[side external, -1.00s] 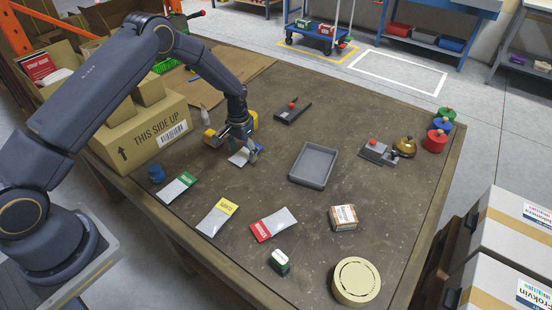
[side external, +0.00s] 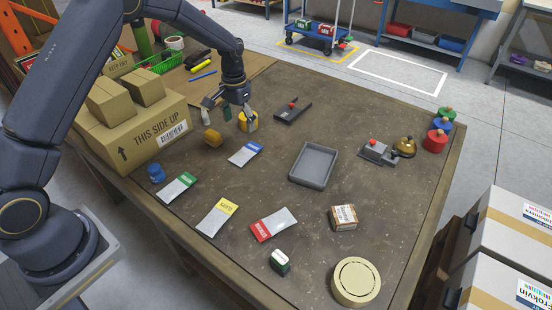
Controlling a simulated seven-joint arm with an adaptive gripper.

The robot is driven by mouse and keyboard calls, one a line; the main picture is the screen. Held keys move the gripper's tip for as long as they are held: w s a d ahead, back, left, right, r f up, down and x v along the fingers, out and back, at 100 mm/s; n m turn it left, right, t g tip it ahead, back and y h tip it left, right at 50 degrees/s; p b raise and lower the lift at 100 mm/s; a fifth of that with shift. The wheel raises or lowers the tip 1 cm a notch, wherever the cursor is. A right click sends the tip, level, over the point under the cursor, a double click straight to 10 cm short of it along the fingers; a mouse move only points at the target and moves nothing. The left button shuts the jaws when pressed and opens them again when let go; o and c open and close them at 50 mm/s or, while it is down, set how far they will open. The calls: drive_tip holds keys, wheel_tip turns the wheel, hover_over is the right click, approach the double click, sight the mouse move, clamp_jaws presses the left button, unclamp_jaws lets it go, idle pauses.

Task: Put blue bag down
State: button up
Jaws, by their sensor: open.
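The blue bag (side external: 245,154), a flat white packet with a blue end, lies on the brown table.
A yellow-brown block (side external: 212,138) lies left of the blue bag. A grey tray (side external: 313,164) is to the right. A large carton (side external: 135,135) with small boxes on top stands at left. A tape roll (side external: 356,282) is at the front. The table between tray and bags is clear.

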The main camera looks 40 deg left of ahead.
drive_tip(key=s+d+r+t, duration=0.1)
drive_tip(key=s+r, duration=0.4)
drive_tip(key=r, duration=0.4)
drive_tip(key=s+d+r+t, duration=0.1)
drive_tip(key=s+r, duration=0.4)
drive_tip(key=r, duration=0.5)
drive_tip(key=s+d+r+t, duration=0.1)
drive_tip(key=s+r, duration=0.1)
drive_tip(key=s, duration=0.8)
drive_tip(key=s+d+r+t, duration=0.1)
drive_tip(key=s+r+t, duration=0.1)
drive_tip(key=s, duration=0.8)
drive_tip(key=shift+s+d+r+t, duration=0.15)
drive_tip(key=shift+r+t, duration=0.05)
drive_tip(key=shift+t, duration=0.1)
